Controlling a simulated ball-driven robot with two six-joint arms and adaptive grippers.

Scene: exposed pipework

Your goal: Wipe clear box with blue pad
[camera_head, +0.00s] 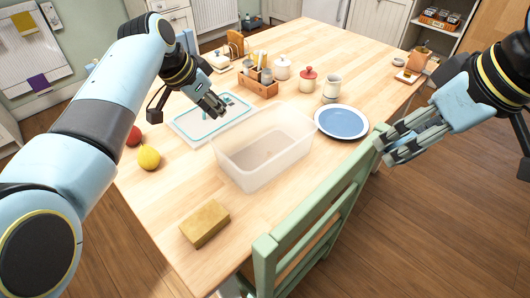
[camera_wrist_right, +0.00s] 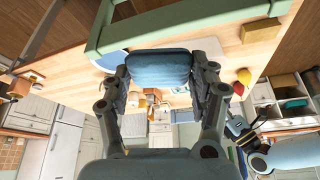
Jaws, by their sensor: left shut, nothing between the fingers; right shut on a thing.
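The clear box (camera_head: 240,172) is a translucent open-topped tub standing upright on the table. My left gripper (camera_head: 219,107) is shut and empty, over the white tray just behind the box's left side. My right gripper (camera_head: 388,150) is out at the right, beyond the table edge near the green chair, apart from the box. In the right wrist view it is shut on the blue pad (camera_wrist_right: 160,68), which sits across between its fingers. In the head view the fingers hide most or all of the pad.
A green chair (camera_head: 345,190) stands at the table's near right edge, between my right gripper and the box. A blue plate (camera_head: 342,122) is right of the box. A yellow sponge block (camera_head: 205,222), a lemon (camera_head: 148,157) and a wooden caddy (camera_head: 258,85) are also on the table.

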